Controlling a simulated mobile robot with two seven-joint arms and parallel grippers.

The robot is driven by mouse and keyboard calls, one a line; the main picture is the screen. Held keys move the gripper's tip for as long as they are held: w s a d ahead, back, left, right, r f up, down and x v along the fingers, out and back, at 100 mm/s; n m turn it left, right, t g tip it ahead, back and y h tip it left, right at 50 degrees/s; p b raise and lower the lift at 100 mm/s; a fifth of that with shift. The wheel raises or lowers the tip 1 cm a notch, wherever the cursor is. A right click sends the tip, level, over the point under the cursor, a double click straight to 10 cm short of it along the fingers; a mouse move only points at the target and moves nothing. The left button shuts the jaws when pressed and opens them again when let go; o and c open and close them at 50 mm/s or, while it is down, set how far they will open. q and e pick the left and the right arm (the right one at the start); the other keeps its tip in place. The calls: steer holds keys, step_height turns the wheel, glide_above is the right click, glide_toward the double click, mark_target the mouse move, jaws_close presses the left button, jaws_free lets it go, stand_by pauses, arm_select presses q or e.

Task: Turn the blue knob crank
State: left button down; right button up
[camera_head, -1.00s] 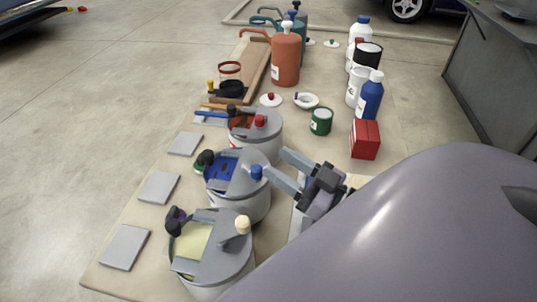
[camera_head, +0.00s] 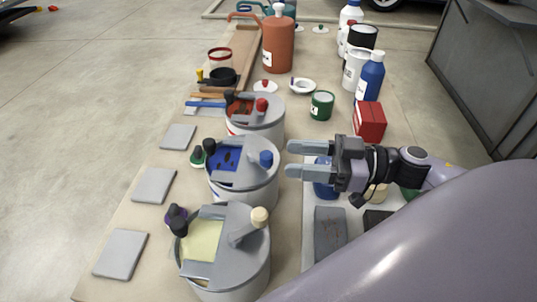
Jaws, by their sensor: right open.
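The blue knob (camera_head: 266,158) stands on the crank at the right side of the middle grey pot's lid. That pot (camera_head: 250,190) has a blue-filled opening in its lid. My right gripper (camera_head: 290,159) is open and empty, just right of the blue knob. Its two fingers point left toward the knob, one farther and one nearer, with a small gap to it. The rest of the right arm reaches in from the right. My left gripper is not in view.
A pot with a cream knob (camera_head: 260,216) stands nearer, and one with a red knob (camera_head: 262,104) stands farther. A grey tray (camera_head: 309,222) with several items lies under my right gripper. A green can (camera_head: 321,105) and a red box (camera_head: 369,121) stand behind it.

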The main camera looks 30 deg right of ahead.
mark_target(266, 153)
steer(key=shift+x, duration=3.25)
jaws_close()
